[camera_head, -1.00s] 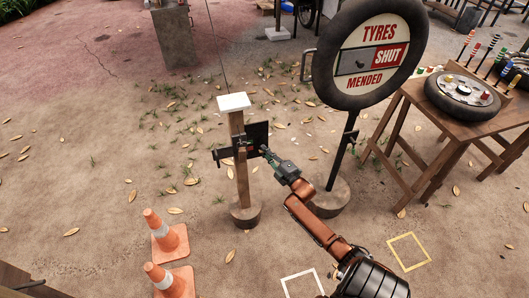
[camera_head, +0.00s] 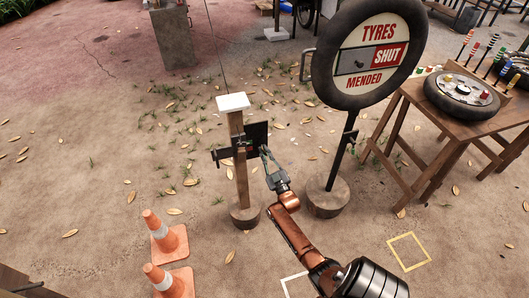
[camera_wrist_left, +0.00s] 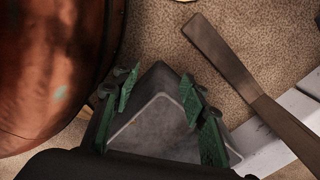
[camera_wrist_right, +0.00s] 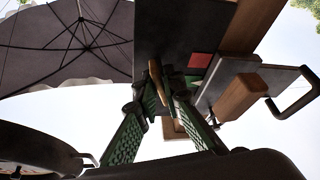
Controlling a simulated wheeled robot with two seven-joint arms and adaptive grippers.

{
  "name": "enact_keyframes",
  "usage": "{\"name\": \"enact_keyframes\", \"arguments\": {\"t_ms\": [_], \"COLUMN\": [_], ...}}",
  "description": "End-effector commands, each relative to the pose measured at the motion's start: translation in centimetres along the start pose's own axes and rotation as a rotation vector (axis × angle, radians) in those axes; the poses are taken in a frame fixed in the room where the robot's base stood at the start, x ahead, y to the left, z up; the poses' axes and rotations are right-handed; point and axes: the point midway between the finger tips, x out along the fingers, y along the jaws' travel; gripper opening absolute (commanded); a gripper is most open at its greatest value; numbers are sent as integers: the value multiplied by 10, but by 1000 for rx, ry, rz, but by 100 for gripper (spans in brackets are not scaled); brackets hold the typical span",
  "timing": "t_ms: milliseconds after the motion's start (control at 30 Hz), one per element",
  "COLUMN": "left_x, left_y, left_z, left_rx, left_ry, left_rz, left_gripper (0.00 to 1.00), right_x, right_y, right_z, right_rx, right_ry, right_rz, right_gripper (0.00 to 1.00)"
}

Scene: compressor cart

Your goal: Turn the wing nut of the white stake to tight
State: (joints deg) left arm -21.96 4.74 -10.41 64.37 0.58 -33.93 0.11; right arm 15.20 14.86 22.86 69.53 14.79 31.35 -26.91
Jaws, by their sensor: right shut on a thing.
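The white stake is a wooden post with a white cap (camera_head: 233,102), upright in a round wooden base (camera_head: 245,215). A dark plate (camera_head: 257,133) and a dark crossbar are fixed near its upper part. My right gripper (camera_head: 264,152) is at the plate's lower right. In the right wrist view, its green-padded fingers (camera_wrist_right: 163,92) are shut on a small brass-coloured piece, the wing nut (camera_wrist_right: 157,78), under the dark plate (camera_wrist_right: 185,30). The fingers partly hide it, so its exact angle is unclear. My left gripper (camera_wrist_left: 161,80) shows only in its wrist view, with fingers apart.
A tyre sign (camera_head: 368,55) on a post stands close right of my right arm. Orange cones (camera_head: 166,238) stand at the front left. A wooden table (camera_head: 440,115) with a wheel is at the right. In the right wrist view, a metal handle (camera_wrist_right: 295,95) is near.

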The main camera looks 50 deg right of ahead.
Motion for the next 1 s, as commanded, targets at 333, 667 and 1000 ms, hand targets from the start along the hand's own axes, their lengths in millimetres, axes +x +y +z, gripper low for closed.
{"name": "enact_keyframes", "arguments": {"t_ms": [333,667,1000], "left_x": [6,9,10], "left_y": [-1,-1,-1], "left_z": [6,18,24], "left_rx": [8,11,12], "left_ry": [4,-2,-10], "left_rz": [-2,-2,-2], "left_gripper": [40,40,40], "right_x": [-1,-2,-2], "right_y": [-3,-2,-3], "right_z": [1,2,3], "right_rx": [245,356,376], "right_ry": [-5,-7,-7], "right_rz": [98,144,152], "right_gripper": [0,0,0]}}
